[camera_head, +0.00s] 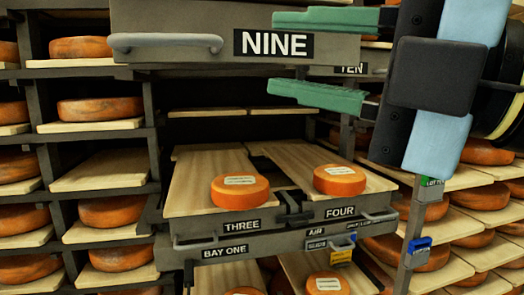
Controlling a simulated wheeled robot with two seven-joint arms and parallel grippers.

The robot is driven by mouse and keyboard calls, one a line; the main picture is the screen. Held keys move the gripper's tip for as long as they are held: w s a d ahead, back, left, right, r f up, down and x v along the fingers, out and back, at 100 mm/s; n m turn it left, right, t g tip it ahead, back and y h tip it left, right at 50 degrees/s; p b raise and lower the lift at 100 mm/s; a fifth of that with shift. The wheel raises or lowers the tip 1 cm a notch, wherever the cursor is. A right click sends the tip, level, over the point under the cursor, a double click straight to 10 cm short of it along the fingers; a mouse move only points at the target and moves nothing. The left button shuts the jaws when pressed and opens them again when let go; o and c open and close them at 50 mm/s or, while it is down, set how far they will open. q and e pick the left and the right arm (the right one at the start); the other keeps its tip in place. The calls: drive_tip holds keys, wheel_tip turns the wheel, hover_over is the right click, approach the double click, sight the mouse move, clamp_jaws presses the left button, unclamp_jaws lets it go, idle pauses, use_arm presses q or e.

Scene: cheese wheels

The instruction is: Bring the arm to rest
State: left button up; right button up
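My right gripper (322,58) is at the upper right in the head view. Its two green fingers point left and are spread apart, with nothing between them. The upper finger is in front of the drawer front marked NINE (225,48), and the lower one is just below it. I cannot tell whether either touches it. My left gripper is not in view. Two orange cheese wheels with pale labels lie below on wooden boards: one at the sign THREE (240,190), one at the sign FOUR (340,180).
A grey handle (165,42) sticks out from the drawer front at the left. Racks of cheese wheels stand at the left (100,108) and right (480,195). Blue (416,247) and yellow (342,254) tags hang at the lower right. The space above the two boards is open.

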drive_tip(key=w+d+f+m+t+h, duration=0.1)
drive_tip(key=w+f+m+h, duration=0.1)
drive_tip(key=w+f+m, duration=0.5)
drive_tip(key=w+d+f+m+t+h, duration=0.1)
drive_tip(key=w+d+f+m+h, duration=0.2)
drive_tip(key=f, duration=0.6)
drive_tip(key=w+d+f+m+h, duration=0.1)
drive_tip(key=f+m+h, duration=0.15)
drive_tip(key=f, duration=0.45)
drive_tip(key=d+f+m+g+h, duration=0.1)
drive_tip(key=d+f+m, duration=0.1)
drive_tip(key=f+m, duration=0.35)
drive_tip(key=w+d+f+m+h, duration=0.1)
drive_tip(key=f+m+h, duration=0.1)
drive_tip(key=f, duration=0.7)
drive_tip(key=s+d+f+m+g+h, duration=0.3)
drive_tip(key=s+d+f+m+g, duration=0.15)
drive_tip(key=s+f, duration=0.65)
drive_tip(key=s+d+f+m+g+h, duration=0.3)
drive_tip(key=s+d+f+m+g, duration=0.15)
drive_tip(key=s+f, duration=0.65)
drive_tip(key=s+f+b+x, duration=0.1)
drive_tip(key=s+x, duration=0.2)
drive_tip(key=x, duration=1)
drive_tip(key=s+x, duration=0.3)
drive_tip(key=x, duration=1)
drive_tip(key=s+d+f+n+g+b, duration=0.1)
drive_tip(key=s+d+f, duration=0.2)
drive_tip(key=s+f, duration=1.3)
drive_tip(key=shift+f+g, duration=0.3)
